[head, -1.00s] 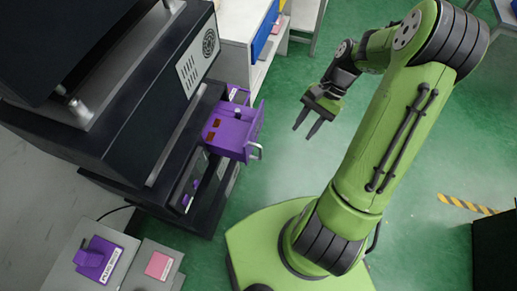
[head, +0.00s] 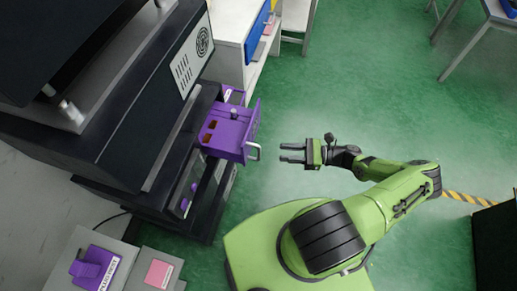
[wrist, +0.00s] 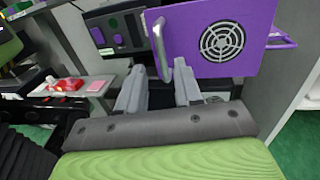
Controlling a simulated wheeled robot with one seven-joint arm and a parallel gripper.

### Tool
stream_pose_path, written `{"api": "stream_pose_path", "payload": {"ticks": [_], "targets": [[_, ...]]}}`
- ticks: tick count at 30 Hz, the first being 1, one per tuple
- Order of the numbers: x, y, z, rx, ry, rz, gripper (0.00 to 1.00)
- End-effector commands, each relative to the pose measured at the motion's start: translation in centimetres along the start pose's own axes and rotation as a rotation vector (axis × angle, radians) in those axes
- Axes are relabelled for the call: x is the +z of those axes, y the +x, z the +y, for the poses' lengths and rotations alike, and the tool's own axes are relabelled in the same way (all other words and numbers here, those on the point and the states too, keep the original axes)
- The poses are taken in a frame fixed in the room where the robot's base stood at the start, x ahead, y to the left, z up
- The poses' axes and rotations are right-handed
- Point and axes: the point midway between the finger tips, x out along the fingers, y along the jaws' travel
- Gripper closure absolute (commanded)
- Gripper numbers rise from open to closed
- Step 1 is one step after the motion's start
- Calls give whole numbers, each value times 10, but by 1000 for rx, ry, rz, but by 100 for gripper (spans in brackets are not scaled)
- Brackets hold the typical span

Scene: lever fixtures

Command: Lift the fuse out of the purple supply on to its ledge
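The purple supply (head: 226,134) is a drawer-like unit pulled out from a dark cabinet, with a metal handle (head: 253,151) on its front. Its top shows two brown-orange slots and a small grey knob-like part (head: 234,113); I cannot tell which part is the fuse. In the wrist view its purple front (wrist: 222,40) with a round fan grille stands ahead, the handle (wrist: 160,48) to the left. My gripper (head: 292,153) is open and empty, to the right of the supply and apart from it. Its two fingers (wrist: 160,90) are spread in the wrist view. The ledge is not clearly identifiable.
The dark cabinet (head: 120,120) fills the left. A white shelf unit (head: 232,45) stands behind.

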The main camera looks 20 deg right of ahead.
Motion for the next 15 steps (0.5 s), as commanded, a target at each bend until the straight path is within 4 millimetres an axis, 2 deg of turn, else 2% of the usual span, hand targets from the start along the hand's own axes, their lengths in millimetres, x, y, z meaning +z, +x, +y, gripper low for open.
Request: {"api": "stream_pose_path", "payload": {"ticks": [3, 9, 15], "targets": [[1, 32, 1, 5, 1, -2, 65], [0, 77, 1, 5, 0, -1, 65], [0, 97, 0, 1, 0, 1, 65]]}}
